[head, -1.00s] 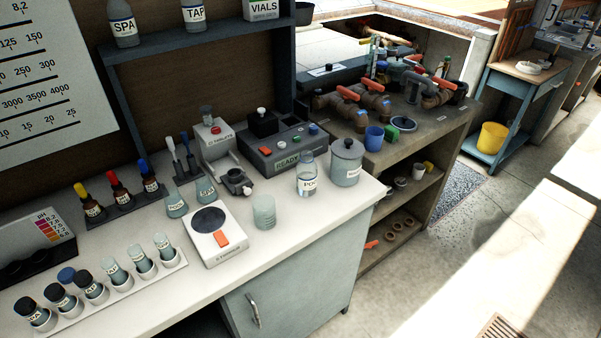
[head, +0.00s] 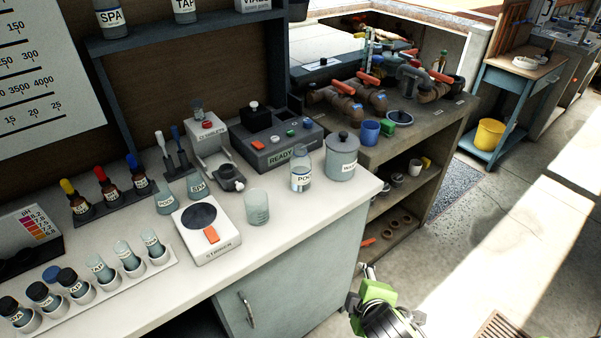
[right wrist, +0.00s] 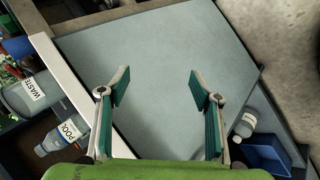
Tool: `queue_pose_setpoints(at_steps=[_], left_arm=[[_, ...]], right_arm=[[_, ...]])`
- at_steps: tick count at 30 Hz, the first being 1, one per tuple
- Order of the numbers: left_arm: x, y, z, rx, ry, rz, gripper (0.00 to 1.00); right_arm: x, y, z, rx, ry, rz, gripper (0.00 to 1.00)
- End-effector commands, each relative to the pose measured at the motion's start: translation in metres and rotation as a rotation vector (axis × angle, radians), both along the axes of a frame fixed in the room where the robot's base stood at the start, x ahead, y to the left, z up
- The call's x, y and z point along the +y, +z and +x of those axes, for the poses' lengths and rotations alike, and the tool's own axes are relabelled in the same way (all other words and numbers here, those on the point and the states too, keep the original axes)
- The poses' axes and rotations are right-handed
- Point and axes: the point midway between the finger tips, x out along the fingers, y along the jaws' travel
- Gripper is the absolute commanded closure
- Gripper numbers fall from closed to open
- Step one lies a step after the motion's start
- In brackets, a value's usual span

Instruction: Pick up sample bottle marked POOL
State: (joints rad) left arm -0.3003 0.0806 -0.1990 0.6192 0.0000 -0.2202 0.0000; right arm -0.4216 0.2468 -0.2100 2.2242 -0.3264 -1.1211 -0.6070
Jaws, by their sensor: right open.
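The clear sample bottle marked POOL (head: 301,172) stands upright on the white bench near its right end, just left of the grey lidded waste jar (head: 341,158). My right gripper (head: 368,275) is low beside the bench's right end, below the bench top and apart from the bottle. In the right wrist view its two fingers (right wrist: 159,88) are spread and empty, facing a plain grey-blue panel. There the POOL bottle (right wrist: 62,136) and the waste jar (right wrist: 32,92) lie left of the fingers, past the white bench edge. My left gripper is not in view.
A glass beaker (head: 256,207), the stirrer (head: 206,228) and the READY meter (head: 280,145) stand left of the bottle. Small flasks marked POOL (head: 166,203) and SPA (head: 198,190) are farther left. The bench front before the bottle is clear. A pipework shelf (head: 420,130) stands beyond.

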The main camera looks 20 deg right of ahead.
Motion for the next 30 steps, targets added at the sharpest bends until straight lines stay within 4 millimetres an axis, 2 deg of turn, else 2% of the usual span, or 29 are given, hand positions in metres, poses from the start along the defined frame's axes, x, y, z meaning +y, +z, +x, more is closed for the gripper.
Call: queue_pose_setpoints(at_steps=[1, 5, 9, 12, 15, 18, 22, 30], left_arm=[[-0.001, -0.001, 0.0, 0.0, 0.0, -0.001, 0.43], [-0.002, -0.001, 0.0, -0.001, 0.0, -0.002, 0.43], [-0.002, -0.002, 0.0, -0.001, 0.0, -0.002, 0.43], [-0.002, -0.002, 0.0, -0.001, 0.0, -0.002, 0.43], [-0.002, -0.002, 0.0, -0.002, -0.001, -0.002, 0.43], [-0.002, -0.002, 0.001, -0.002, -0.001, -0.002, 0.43], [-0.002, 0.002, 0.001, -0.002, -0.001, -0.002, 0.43], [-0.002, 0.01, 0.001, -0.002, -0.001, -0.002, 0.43]], right_arm=[[-0.005, 0.019, 0.02, -0.056, 0.101, -0.128, 0.42], [-0.007, 0.071, 0.071, -0.192, 0.391, -0.555, 0.42], [0.009, 0.121, 0.114, -0.304, 0.685, -1.092, 0.42], [0.027, 0.144, 0.132, -0.349, 0.835, -1.428, 0.42], [0.041, 0.155, 0.141, -0.372, 0.931, -1.67, 0.42], [0.05, 0.16, 0.145, -0.381, 0.981, -1.806, 0.42], [0.054, 0.163, 0.158, -0.384, 0.995, -1.857, 0.42], [0.059, 0.164, 0.21, -0.384, 0.993, -1.852, 0.42]])
